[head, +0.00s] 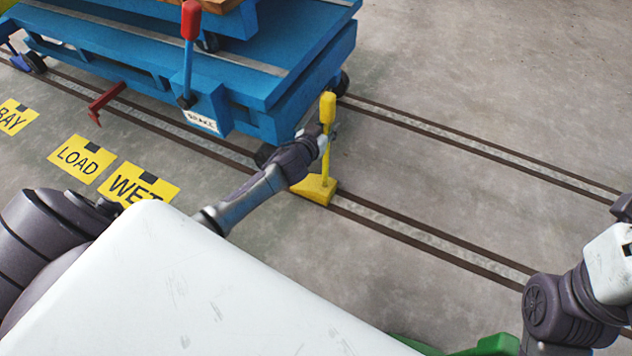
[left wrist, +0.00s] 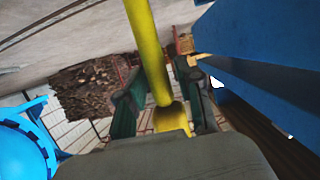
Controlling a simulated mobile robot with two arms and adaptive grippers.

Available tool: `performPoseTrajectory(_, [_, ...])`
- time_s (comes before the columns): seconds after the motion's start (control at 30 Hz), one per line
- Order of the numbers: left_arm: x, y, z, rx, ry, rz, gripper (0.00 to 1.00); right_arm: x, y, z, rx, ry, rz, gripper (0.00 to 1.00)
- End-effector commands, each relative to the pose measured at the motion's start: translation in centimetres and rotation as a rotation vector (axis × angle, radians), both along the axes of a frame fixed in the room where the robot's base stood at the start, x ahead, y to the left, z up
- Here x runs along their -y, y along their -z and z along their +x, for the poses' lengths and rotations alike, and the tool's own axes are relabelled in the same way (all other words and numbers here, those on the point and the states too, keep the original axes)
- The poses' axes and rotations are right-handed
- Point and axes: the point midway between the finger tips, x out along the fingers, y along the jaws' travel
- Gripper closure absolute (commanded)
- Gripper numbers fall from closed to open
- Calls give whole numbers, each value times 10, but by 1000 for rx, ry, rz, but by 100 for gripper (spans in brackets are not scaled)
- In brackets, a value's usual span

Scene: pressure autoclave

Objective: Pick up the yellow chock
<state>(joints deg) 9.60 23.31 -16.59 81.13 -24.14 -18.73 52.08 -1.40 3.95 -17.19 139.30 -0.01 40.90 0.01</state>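The yellow chock (head: 313,191) sits upright across the near rail beside the blue cart, with its yellow post and thicker handle (head: 327,108) rising from it. My left gripper (head: 325,142) is at the post, just below the handle. In the left wrist view the yellow post (left wrist: 149,48) runs between the two dark fingers of my left gripper (left wrist: 160,85). The fingers look spread, one on each side of the post; any contact is unclear. My right arm shows at the right edge, but its fingers are out of view.
A blue cart (head: 283,100) stands on the rails close behind the chock. It carries a brake lever with a red knob (head: 191,20). Yellow floor signs, including LOAD (head: 81,159), lie at left. The rails and floor to the right (head: 440,190) are clear.

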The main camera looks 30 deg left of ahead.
Motion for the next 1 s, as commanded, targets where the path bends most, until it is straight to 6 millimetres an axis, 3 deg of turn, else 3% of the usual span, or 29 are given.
performPoseTrajectory(0.03, [0,0,0,0,0,0,78,0,0,0,0,0,0,40])
performPoseTrajectory(0.17, [0,0,0,0,0,0,100,0,0,0,0,0,0,40])
performPoseTrajectory(0.77, [0,-5,1,7,2,1,100,0,-2,0,1,0,0,40])
performPoseTrajectory(1.0, [0,-21,1,9,1,1,100,1,-3,-1,-16,-2,7,40])
